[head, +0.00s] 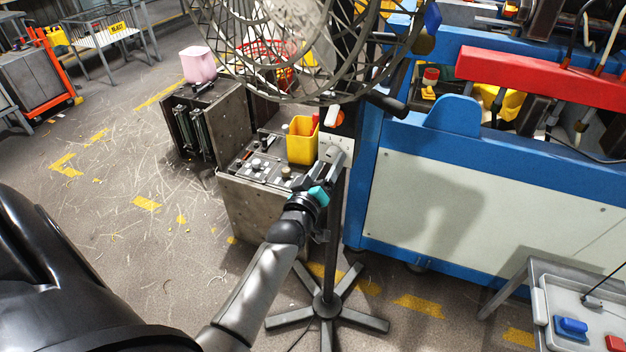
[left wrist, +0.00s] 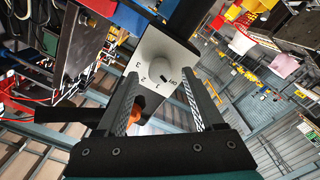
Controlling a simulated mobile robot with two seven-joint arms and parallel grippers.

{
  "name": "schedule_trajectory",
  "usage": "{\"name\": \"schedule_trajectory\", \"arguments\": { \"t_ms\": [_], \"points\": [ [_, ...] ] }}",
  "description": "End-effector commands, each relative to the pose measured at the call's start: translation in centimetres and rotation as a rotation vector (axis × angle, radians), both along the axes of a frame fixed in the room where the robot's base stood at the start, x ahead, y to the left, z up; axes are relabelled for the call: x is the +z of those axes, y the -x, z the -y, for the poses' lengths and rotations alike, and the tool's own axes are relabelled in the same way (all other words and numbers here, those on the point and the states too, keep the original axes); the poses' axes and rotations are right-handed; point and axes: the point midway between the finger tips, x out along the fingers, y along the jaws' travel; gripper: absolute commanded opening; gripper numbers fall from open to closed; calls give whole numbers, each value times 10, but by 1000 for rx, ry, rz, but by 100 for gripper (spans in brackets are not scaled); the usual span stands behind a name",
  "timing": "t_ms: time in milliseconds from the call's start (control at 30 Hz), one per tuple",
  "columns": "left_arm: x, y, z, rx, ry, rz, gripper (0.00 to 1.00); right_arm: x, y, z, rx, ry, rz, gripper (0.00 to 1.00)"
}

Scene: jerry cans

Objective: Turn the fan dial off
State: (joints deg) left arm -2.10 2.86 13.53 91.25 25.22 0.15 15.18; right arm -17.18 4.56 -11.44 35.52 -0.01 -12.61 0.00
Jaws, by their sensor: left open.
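The fan (head: 327,300) stands on a star-shaped base, its wire cage filling the top middle of the head view. In the left wrist view, its dial (left wrist: 160,67) is a pale round knob on a white plate with numbers and an OFF mark. I cannot tell its exact setting. My left gripper (head: 332,157) is raised in front of the fan's pole, below the cage. My right gripper is not in view.
Behind my left gripper, a grey control cabinet (head: 250,205) carries a yellow bin (head: 302,142). A blue and white machine (head: 480,200) stands close on the right. A grey table (head: 560,300) is at the lower right. The floor on the left is mostly open.

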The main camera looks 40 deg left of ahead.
Motion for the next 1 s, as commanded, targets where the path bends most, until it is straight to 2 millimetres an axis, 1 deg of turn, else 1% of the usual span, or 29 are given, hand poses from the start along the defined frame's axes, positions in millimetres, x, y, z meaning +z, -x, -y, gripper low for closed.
{"name": "schedule_trajectory", "arguments": {
  "t_ms": [267,500,700,833,1000],
  "points": [
    [0,45,11,0,0,-3,69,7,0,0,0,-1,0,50],
    [0,85,20,0,0,-3,69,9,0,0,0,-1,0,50],
    [-1,115,28,0,2,-3,69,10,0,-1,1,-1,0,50],
    [0,129,31,0,1,-2,69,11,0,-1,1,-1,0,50],
    [0,138,33,0,1,0,69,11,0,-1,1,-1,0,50]
  ]
}}
